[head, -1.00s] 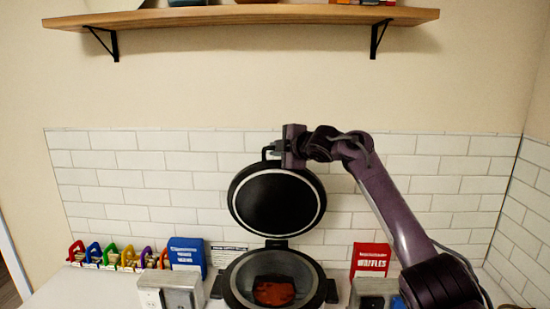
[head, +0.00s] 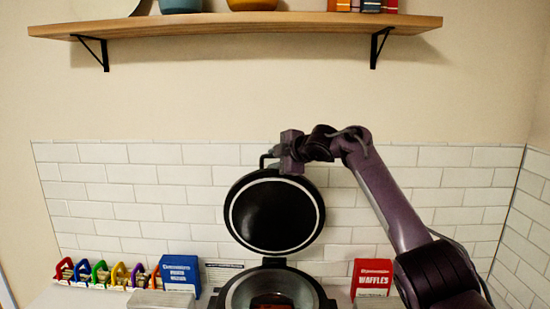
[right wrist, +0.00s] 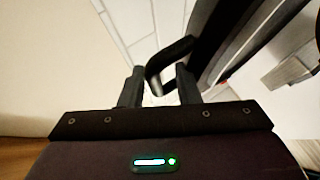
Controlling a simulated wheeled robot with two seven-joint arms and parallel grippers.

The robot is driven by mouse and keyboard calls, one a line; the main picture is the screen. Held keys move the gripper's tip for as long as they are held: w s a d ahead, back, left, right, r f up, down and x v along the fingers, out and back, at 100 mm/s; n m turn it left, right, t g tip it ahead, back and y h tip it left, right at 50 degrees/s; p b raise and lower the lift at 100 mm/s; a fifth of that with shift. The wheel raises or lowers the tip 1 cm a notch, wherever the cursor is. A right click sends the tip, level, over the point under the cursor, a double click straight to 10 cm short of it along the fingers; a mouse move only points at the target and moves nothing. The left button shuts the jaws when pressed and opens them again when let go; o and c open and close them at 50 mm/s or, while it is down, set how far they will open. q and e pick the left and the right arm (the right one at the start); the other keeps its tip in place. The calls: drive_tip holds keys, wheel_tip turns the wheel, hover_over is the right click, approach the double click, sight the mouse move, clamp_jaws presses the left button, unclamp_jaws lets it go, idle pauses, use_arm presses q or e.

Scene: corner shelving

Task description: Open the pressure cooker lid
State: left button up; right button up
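The pressure cooker's black round lid (head: 274,213) stands upright, hinged at the back of the pot (head: 235,292). The pot is open, and something reddish-brown (head: 272,300) shows inside, cut off by the lower edge. My right gripper (head: 276,152) is at the lid's top beside the black handle (head: 264,160). In the right wrist view, the gripper's two fingers (right wrist: 160,84) are apart, with part of the looped handle (right wrist: 167,60) between them and a gap beside the right finger. Firm contact cannot be told. My left gripper is not in view.
A wooden shelf (head: 235,24) hangs above. A blue box (head: 181,274) and several colourful clip-like items (head: 105,275) stand left of the cooker; a red box (head: 372,278) stands right. The tiled wall (head: 120,195) is close behind the lid.

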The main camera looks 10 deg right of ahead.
drive_tip(key=shift+o, duration=0.2)
drive_tip(key=shift+s+d+r+b, duration=0.1)
drive_tip(key=shift+s+b, duration=0.05)
drive_tip(key=shift+b, duration=0.15)
drive_tip(key=b+v, duration=0.4)
drive_tip(key=v, duration=0.3)
drive_tip(key=shift+s+b, duration=0.15)
drive_tip(key=shift+b, duration=0.15)
